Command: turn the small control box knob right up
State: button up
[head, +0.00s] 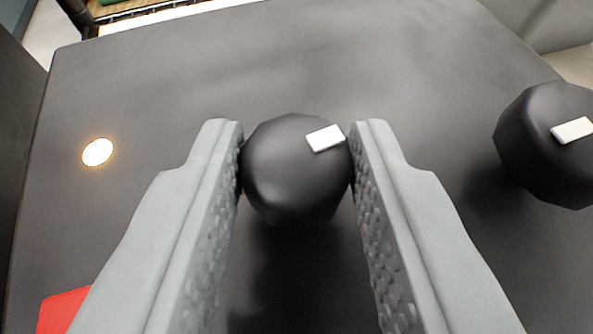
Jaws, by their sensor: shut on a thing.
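A small black control box knob (290,180) with a white mark (325,138) stands out from the dark box face (280,70) at the centre of the head view. The mark sits at the knob's upper right. My gripper (297,165) is shut on this knob, one grey finger pressed on its left side and the other on its right side. The lower part of the knob and its base are in shadow.
A second black knob (535,150) with a white mark is at the right edge, apart from my right finger. A lit round lamp (97,152) is at the left. A red part (62,310) shows at the lower left, partly hidden by my left finger.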

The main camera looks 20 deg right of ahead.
jog(key=o, duration=1)
jog(key=v, duration=1.7)
jog(key=shift+s+a, duration=0.1)
jog(key=shift+s, duration=0.05)
